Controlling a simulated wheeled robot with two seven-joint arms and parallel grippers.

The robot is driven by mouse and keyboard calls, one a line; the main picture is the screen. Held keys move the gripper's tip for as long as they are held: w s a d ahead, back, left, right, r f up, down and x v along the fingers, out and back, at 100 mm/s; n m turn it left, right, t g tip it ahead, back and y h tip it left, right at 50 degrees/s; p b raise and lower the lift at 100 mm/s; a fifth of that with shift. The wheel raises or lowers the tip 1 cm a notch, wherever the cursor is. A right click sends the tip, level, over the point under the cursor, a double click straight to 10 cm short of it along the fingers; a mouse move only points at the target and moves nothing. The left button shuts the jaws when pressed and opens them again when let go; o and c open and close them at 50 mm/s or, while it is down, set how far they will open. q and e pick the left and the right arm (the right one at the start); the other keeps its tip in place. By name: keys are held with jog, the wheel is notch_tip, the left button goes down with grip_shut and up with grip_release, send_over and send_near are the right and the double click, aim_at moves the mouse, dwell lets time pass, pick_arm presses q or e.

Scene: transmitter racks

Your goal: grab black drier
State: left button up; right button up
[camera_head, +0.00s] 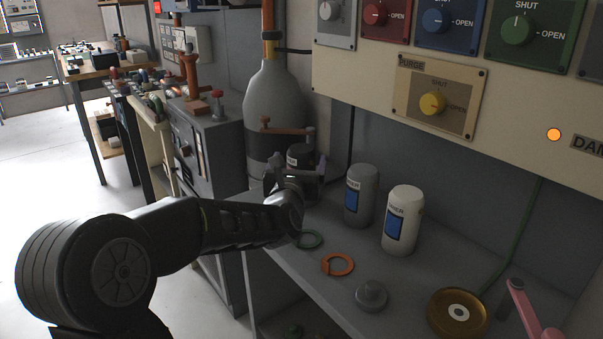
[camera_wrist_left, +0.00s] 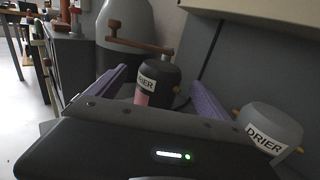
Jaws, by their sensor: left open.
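The black drier (camera_head: 303,160) is a dark canister with a label, standing at the left end of the grey shelf, partly hidden behind my left gripper in the head view. My left gripper (camera_head: 296,168) is right at it. In the left wrist view the black drier (camera_wrist_left: 158,80) shows a "DRIER" label and a pink patch, and stands between the two purple fingers of the open left gripper (camera_wrist_left: 152,88). I cannot tell whether the fingers touch it. My right gripper is not in view.
A grey drier (camera_head: 361,195) and a white drier (camera_head: 402,220) stand to the right. A green ring (camera_head: 309,239), an orange ring (camera_head: 338,264), a grey knob (camera_head: 371,295) and a brass disc (camera_head: 458,313) lie in front. A large grey cylinder (camera_head: 274,105) stands behind.

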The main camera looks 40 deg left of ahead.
pick_arm(q)
jog(key=p+x, duration=0.1)
jog(key=x, duration=0.3)
jog(key=shift+w+a, duration=0.1)
jog(key=shift+w, duration=0.15)
jog(key=shift+c, duration=0.5)
grip_shut()
jog(key=shift+r, duration=0.1)
dwell(0.5)
